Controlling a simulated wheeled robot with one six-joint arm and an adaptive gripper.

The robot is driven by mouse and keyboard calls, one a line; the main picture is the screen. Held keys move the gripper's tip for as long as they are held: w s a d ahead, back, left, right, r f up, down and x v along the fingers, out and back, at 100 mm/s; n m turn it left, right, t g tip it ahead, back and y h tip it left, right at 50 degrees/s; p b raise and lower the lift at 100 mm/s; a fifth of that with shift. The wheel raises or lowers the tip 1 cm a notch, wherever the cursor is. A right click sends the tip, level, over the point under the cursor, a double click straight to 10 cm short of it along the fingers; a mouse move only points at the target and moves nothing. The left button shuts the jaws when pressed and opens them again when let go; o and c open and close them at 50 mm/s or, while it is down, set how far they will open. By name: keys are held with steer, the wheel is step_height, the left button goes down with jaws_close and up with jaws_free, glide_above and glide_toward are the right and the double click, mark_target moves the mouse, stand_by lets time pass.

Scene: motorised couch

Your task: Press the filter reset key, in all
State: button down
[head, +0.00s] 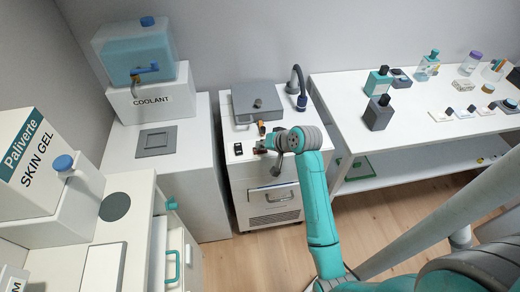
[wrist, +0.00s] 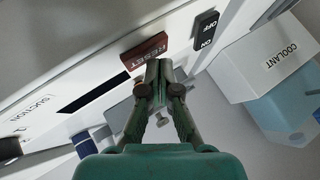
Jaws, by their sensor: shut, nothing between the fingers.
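The reset key is a dark red block marked RESET (wrist: 144,51) on the white face of a cabinet in the wrist view. In the head view, a small dark red patch of it (head: 259,150) shows on the cabinet top, partly hidden by my gripper (head: 264,145). In the wrist view my gripper (wrist: 158,68) is shut and empty, its fingertips at the lower right edge of the key. I cannot tell whether the tips touch it.
A black ON/OFF rocker switch (wrist: 206,27) sits beside the key. A SUCTION label (wrist: 42,110) is on the same panel. A grey lidded box (head: 257,102) and a dark curved spout (head: 298,85) stand behind. A COOLANT unit (head: 150,98) stands left, a bottle table (head: 345,130) right.

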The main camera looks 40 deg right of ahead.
steer(key=shift+f, duration=0.4)
stand_by(0.3)
steer(key=shift+r, duration=0.85)
steer(key=shift+r, duration=0.15)
steer(key=shift+r, duration=2.35)
